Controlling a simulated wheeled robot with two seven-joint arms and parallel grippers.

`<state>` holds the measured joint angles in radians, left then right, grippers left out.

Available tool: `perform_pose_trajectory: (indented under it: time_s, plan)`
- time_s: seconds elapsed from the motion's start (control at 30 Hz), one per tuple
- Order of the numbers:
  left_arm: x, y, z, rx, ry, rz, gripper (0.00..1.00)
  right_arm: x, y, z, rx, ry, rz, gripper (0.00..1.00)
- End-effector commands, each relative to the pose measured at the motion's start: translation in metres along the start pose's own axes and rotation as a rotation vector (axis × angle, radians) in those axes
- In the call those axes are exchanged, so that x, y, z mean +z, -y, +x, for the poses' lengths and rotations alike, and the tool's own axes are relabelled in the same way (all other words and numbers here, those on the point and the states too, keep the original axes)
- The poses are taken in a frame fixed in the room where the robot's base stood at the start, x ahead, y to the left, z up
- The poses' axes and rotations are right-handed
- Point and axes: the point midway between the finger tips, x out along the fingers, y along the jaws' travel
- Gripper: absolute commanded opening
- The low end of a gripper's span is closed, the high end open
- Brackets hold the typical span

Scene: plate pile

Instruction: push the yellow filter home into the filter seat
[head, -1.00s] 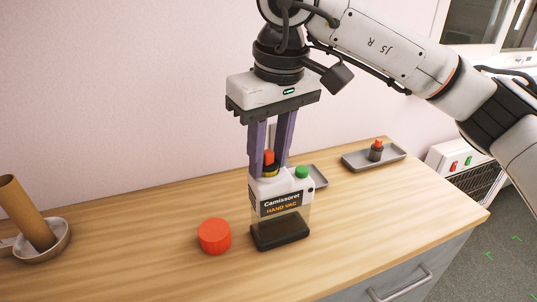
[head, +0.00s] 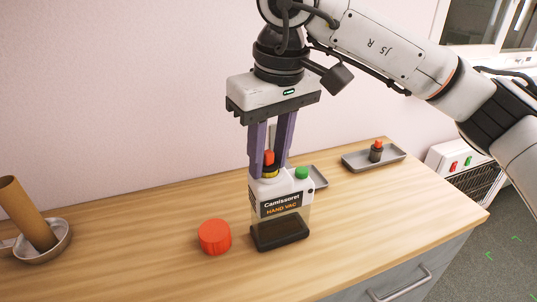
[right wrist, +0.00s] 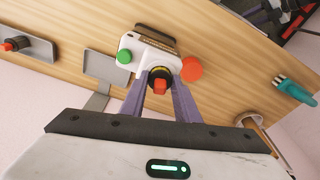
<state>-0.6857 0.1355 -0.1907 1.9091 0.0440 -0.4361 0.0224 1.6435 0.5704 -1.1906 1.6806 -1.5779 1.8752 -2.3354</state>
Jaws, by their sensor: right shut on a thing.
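The white hand vac (head: 291,188) with a clear, dark-based bin stands upright on the counter. The yellow filter (head: 270,173) shows as a narrow yellow band under a dark collar and red knob, at the vac's top left, where the seat is. How deep it sits I cannot tell. My right gripper (head: 270,168) points straight down over it, its purple fingers shut on the filter's top. In the right wrist view the filter's red knob (right wrist: 160,86) shows between the fingertips. Purple finger-like parts (right wrist: 262,16) at the top right there look like my left gripper; their gap is unclear.
A green cap (head: 302,173) sits on the vac beside the fingers. A red cylinder (head: 214,237) stands close by on the left. Grey trays (head: 355,163) lie behind to the right, one with a red-topped piece. A metal pan with a brown tube (head: 30,220) is far left.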

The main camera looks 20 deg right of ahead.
Motion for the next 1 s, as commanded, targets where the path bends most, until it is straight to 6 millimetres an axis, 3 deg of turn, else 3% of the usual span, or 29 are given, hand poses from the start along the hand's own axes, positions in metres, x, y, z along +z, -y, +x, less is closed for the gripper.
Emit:
perform_pose_trajectory:
  time_s: [0.23,0.27,0.37,0.73,1.0]
  plan:
    - [-0.001,0.0,-0.001,0.0,0.0,0.0,0.32,0.0,0.0,0.0,-0.001,0.003,0.0,0.04]
    - [-0.001,0.0,-0.001,0.0,0.0,0.0,0.32,0.0,0.0,0.0,-0.001,0.003,0.0,0.34]
    - [-0.001,0.0,-0.001,0.0,0.0,0.0,0.32,0.0,0.0,0.0,-0.001,0.003,0.0,0.5]
    - [-0.001,0.0,-0.001,0.0,0.001,0.0,0.32,0.0,0.0,-0.006,-0.001,0.002,0.001,0.5]
    - [0.0,0.0,0.0,0.0,0.001,0.0,0.32,-0.001,0.001,-0.054,-0.001,-0.001,0.0,0.5]
